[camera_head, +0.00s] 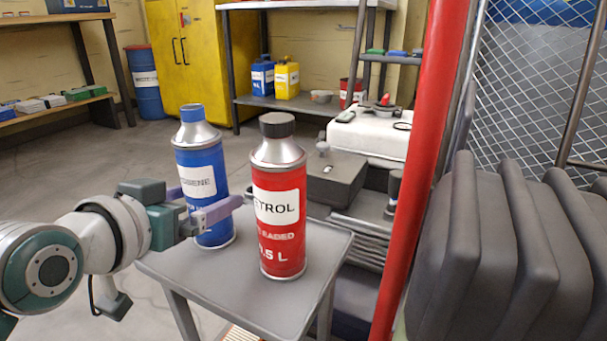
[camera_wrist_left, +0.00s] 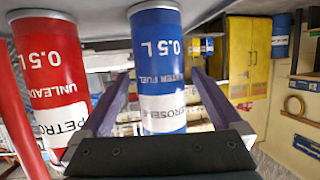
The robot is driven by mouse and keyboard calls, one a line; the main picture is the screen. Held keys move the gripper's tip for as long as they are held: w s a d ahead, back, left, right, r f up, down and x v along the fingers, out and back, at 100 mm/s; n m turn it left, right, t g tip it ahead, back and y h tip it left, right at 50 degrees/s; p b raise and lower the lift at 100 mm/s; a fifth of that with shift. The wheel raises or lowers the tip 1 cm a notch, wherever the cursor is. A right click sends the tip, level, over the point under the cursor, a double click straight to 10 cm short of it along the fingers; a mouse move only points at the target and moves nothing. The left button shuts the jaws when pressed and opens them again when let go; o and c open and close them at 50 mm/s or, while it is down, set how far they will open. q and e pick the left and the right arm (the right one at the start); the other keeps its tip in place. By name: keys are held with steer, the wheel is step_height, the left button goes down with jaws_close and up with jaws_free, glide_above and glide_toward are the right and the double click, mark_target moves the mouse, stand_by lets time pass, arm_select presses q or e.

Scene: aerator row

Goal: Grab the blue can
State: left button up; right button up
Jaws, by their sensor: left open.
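The blue can (camera_head: 203,160) stands upright on a small grey table (camera_head: 220,300), with a white label and a blue cap. My left gripper (camera_head: 210,205) is open at the can's lower half, with a finger on either side of it. In the left wrist view, the blue can (camera_wrist_left: 160,60) appears upside down between the two purple fingers; I cannot tell whether they touch it. A red petrol can (camera_head: 278,200) stands upright just right of the blue can, and it also shows in the left wrist view (camera_wrist_left: 50,75), outside the fingers. My right gripper is not in view.
A red post (camera_head: 425,150) rises right of the table. Grey padded seats or cans (camera_head: 500,260) stand at the right. A white case (camera_head: 370,133) and dark box (camera_head: 333,178) sit behind the table. A yellow cabinet (camera_head: 195,60) and blue drum (camera_head: 143,85) are farther back.

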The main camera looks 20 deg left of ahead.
mark_target(218, 187)
arm_select(q)
steer(key=b+x, duration=0.3)
steer(key=x, duration=0.1)
steer(key=shift+w+b, duration=0.3)
steer(key=shift+w+r, duration=0.1)
steer(key=shift+w, duration=0.25)
steer(key=shift+a, duration=0.1)
steer(key=shift+s, duration=0.1)
steer(key=shift+c, duration=0.9)
steer(key=c, duration=1.2)
steer(key=shift+c, duration=0.4)
steer(key=shift+r, duration=0.15)
